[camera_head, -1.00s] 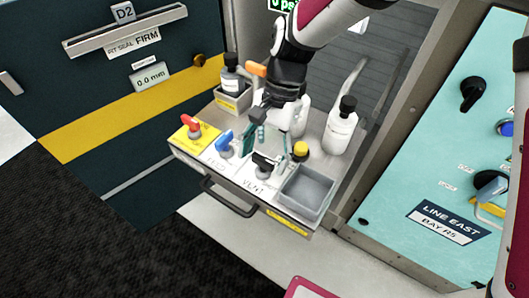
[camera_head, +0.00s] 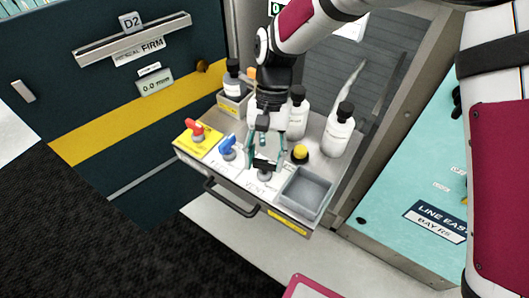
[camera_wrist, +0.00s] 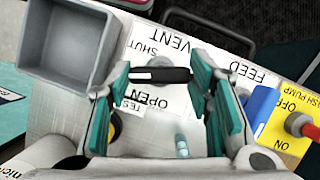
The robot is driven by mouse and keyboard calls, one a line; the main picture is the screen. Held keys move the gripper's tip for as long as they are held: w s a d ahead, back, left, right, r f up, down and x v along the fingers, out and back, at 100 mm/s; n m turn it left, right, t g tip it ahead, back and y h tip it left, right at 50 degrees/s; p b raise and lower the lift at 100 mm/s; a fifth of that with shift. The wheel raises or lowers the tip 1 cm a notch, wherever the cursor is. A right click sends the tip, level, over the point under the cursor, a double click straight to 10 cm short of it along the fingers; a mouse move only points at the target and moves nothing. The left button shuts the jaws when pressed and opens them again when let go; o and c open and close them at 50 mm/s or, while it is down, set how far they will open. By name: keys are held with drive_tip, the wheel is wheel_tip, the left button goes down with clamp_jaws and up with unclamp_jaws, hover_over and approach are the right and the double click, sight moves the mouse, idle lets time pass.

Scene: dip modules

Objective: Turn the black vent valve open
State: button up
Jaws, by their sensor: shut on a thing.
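The black vent valve (camera_head: 264,164) stands on the front of the shelf, behind the VENT label. In the wrist view its black handle (camera_wrist: 162,75) lies crosswise between the SHUT and OPEN markings. My gripper (camera_head: 266,158) reaches down over it, with a teal finger at each end of the handle. In the wrist view my gripper (camera_wrist: 165,78) is shut on the handle's two ends. The valve's grey base shows partly beneath the handle.
A blue valve (camera_head: 228,146) and a red valve (camera_head: 196,131) stand to the left. A yellow button (camera_head: 300,152) and a grey tray (camera_head: 305,191) are close on the right. White bottles (camera_head: 338,130) stand behind. A drawer handle (camera_head: 231,199) juts from the front.

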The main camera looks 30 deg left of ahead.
drive_tip(key=n+h+p, duration=0.1)
drive_tip(key=n, duration=0.2)
drive_tip(key=shift+a+n+t, duration=0.1)
drive_tip(key=shift+n+t, duration=0.2)
drive_tip(key=shift+n, duration=0.1)
drive_tip(key=n+t+h+p, duration=0.1)
drive_tip(key=n, duration=0.2)
drive_tip(key=shift+s+a+n, duration=0.1)
drive_tip(key=shift+n, duration=0.2)
drive_tip(key=n+t, duration=0.1)
drive_tip(key=n, duration=0.2)
drive_tip(key=n+t+h+p, duration=0.1)
drive_tip(key=n, duration=0.2)
drive_tip(key=shift+s, duration=0.1)
drive_tip(key=shift+n+t, duration=0.3)
drive_tip(key=shift+n, duration=0.1)
drive_tip(key=o, duration=1.1)
drive_tip(key=shift+o, duration=0.2)
drive_tip(key=v, duration=1.2)
drive_tip(key=shift+a, duration=0.2)
